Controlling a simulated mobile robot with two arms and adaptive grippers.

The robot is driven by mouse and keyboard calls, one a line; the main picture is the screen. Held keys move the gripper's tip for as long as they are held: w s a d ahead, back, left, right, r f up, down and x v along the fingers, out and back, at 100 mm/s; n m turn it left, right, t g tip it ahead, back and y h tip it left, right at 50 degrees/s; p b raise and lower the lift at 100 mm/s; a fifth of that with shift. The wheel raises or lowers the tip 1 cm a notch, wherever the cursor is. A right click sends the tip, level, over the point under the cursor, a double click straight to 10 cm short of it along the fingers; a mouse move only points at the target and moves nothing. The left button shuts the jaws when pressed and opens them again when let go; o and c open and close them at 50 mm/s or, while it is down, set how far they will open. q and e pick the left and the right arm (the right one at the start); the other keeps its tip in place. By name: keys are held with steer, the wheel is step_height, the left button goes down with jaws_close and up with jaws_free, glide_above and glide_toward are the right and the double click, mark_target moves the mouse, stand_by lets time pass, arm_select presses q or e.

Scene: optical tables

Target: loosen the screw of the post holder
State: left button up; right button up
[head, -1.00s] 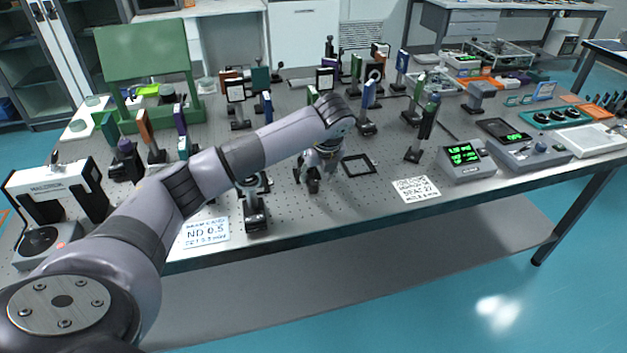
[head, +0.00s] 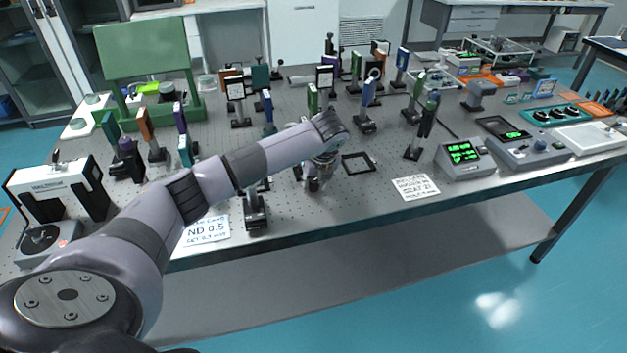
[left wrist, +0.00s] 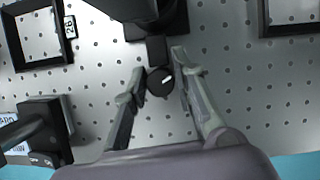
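In the left wrist view, a black post holder (left wrist: 152,18) stands at the top centre, with a dark round screw knob (left wrist: 160,82) bearing a white mark. My left gripper (left wrist: 160,66) is open, its two fingers on either side of the knob. A narrow gap shows on the right of the knob; whether the left finger touches it I cannot tell. In the head view, my left gripper (head: 318,176) is low over the table's front middle, and my own arm hides most of the post holder there. My right gripper is not in view.
Another black mount (head: 255,212) stands left of the gripper, beside an ND 0.5 card (head: 207,230). A flat black frame (head: 359,163) lies to the right. Several posted optics stand behind. The perforated tabletop (head: 330,210) is bare towards the front edge.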

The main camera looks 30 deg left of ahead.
arm_select(q)
jaws_close()
steer(key=shift+f+m+b, duration=0.15)
steer(key=shift+m+b, duration=0.15)
steer(key=shift+b, duration=0.15)
steer(key=shift+m+t, duration=0.3)
steer(key=shift+m, duration=0.2)
steer(key=shift+o, duration=2.4)
jaws_free()
steer(key=shift+r, duration=0.2)
steer(key=v, duration=1.2)
